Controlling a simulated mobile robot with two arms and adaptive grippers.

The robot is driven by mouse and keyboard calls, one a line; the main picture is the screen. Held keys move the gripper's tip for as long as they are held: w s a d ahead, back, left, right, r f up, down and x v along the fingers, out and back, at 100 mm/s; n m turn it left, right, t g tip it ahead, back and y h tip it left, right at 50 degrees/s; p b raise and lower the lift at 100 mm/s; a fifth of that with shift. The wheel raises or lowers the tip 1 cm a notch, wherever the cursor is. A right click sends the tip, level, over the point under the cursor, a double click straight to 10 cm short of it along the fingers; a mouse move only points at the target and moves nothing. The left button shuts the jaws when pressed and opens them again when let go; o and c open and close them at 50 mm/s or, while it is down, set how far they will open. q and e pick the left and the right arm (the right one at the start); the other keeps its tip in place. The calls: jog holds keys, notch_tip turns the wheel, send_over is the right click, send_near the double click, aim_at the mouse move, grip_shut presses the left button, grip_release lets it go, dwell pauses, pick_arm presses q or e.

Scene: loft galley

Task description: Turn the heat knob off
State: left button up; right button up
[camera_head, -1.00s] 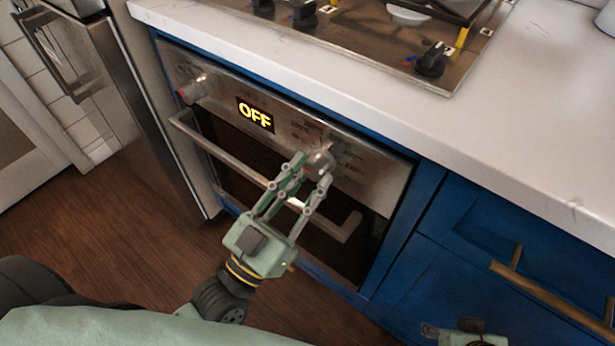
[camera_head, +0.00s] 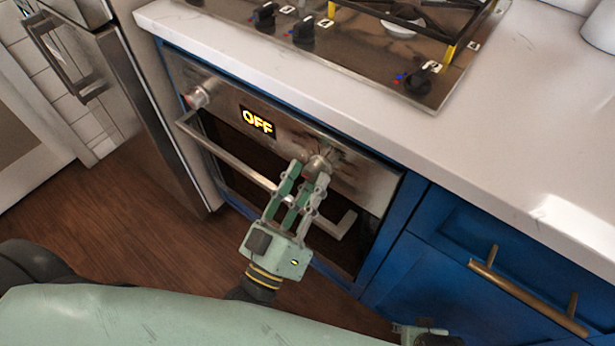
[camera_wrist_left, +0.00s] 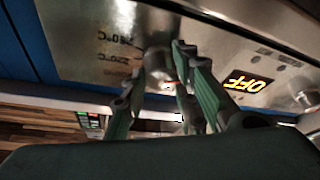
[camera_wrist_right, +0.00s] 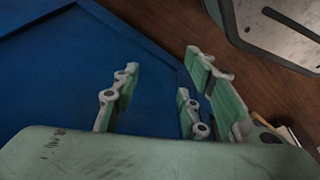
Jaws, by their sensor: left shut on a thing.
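The heat knob (camera_head: 318,163) is a round metal knob on the oven's steel control panel, right of the lit display (camera_head: 257,122), which reads OFF. My left gripper (camera_head: 308,173) is shut on this knob, with its green fingers on either side. The left wrist view shows the knob (camera_wrist_left: 158,63) by the fingers, with temperature marks on the panel beside it. The fingers partly hide the knob, and its pointer cannot be made out. My right gripper (camera_wrist_right: 165,90) is open and empty in front of a blue cabinet panel; only a bit of it shows at the head view's bottom edge.
A second knob (camera_head: 202,94) sits at the panel's left end. The oven handle (camera_head: 235,160) runs below the panel, close to my left fingers. A white worktop (camera_head: 400,135) with a gas hob (camera_head: 370,60) lies above. Blue drawers with a brass handle (camera_head: 525,298) are at right.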

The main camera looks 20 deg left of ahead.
pick_arm(q)
jog(key=shift+d+r+n, duration=0.15)
jog(key=shift+r+n, duration=0.2)
jog(key=shift+n, duration=0.05)
pick_arm(e)
jog(key=shift+s+f, duration=0.25)
jog(key=shift+f, duration=0.3)
jog(key=shift+s+f, duration=0.25)
jog(key=shift+f, duration=0.25)
pick_arm(q)
jog(key=o, duration=0.8)
jog(key=shift+o, duration=1)
jog(key=shift+d, duration=0.1)
pick_arm(e)
jog(key=shift+d, duration=0.15)
pick_arm(q)
jog(key=shift+f, duration=0.1)
